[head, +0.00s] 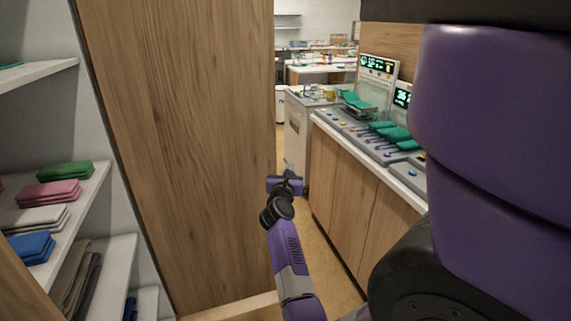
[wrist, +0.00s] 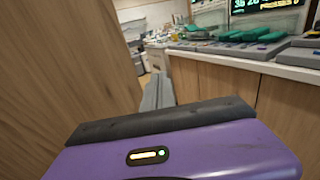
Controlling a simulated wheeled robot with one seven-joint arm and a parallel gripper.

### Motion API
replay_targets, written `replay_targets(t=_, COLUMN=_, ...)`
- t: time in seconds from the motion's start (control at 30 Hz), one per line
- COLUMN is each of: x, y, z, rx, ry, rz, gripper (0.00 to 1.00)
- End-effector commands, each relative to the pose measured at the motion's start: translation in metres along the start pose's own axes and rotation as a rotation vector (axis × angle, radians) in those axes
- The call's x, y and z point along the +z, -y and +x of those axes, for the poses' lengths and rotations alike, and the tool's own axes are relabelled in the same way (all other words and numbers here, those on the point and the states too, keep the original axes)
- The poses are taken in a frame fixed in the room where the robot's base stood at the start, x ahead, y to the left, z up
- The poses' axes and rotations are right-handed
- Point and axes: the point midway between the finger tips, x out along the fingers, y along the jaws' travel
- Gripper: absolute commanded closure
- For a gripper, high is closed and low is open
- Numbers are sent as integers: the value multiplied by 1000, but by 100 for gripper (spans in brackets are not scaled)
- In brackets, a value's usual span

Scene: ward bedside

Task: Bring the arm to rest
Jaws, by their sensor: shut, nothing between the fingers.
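My purple arm stretches forward through the middle of the head view. My gripper (head: 288,165) is at its far end, small, between the wooden panel and the counter. In the wrist view, my gripper's grey fingers (wrist: 157,92) point ahead and lie together, with nothing held between them. The purple gripper housing fills the bottom of that view. The gripper touches nothing that I can see.
A tall wooden panel (head: 180,130) stands close on the left. A wooden counter (head: 355,190) with green items and monitors (head: 378,66) runs along the right. A narrow strip of floor (head: 325,262) lies between.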

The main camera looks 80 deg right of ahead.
Motion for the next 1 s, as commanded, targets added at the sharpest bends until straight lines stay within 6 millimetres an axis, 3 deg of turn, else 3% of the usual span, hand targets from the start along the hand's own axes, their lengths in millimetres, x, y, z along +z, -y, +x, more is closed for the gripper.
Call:
replay_targets(t=0.1, x=0, y=8, z=-17, rx=2, ry=1, rz=-3, gripper=100)
replay_targets(t=0.3, x=0, y=17, z=-34, rx=2, ry=1, rz=-1, gripper=100)
replay_targets(t=0.77, x=2, y=18, z=-37, rx=5, ry=10, rz=-61, gripper=100)
replay_targets(t=0.9, x=43, y=19, z=-43, rx=-18, ry=128, rz=-316, gripper=100)
replay_targets(t=1.0, x=66, y=15, z=-66, rx=-31, ry=231, rz=-578, gripper=100)
